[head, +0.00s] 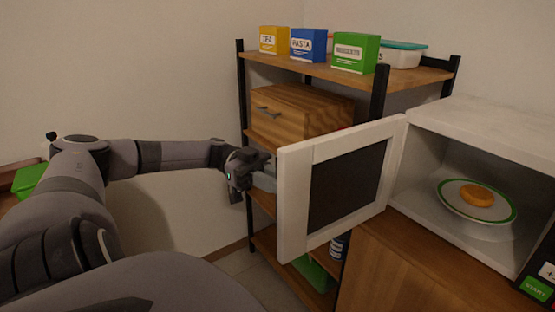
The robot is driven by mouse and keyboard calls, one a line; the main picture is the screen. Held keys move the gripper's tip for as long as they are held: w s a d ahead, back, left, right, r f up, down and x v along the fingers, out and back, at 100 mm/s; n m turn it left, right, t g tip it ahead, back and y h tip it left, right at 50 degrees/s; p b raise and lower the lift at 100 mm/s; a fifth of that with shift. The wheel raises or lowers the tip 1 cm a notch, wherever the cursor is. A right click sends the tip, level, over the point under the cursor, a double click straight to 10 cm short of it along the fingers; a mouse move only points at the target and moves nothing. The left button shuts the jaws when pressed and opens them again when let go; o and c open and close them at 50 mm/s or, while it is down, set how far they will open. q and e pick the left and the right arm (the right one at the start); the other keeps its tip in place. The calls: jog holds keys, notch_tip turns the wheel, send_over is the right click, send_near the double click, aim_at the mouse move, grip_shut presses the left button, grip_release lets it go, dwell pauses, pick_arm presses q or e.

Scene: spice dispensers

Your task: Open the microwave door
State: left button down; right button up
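The white microwave (486,125) stands at the right with its front open. Its door (294,205), a white frame around a dark panel, is swung well out to the left. Inside the microwave, a plate (462,207) with a green rim holds a round golden-brown item (477,194). My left gripper (265,178) is at the free left edge of the door. The door hides part of the gripper, so I cannot tell whether its fingers are open, shut or touching the door. My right gripper is out of view.
A shelf unit (300,67) stands behind the door, with yellow, blue and green boxes (356,53) and a lidded container (404,54) on top. A wooden drawer box (296,112) is below. The microwave rests on a wooden cabinet (400,270). Start button (537,290) is at lower right.

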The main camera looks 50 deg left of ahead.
pick_arm(q)
jog(key=shift+w+a, duration=0.1)
jog(key=shift+a, duration=0.1)
dwell(0.3)
jog(key=c, duration=1.1)
grip_release()
jog(key=shift+d, duration=0.1)
jog(key=shift+c, duration=0.2)
jog(key=b+v, duration=0.2)
jog(key=v, duration=0.5)
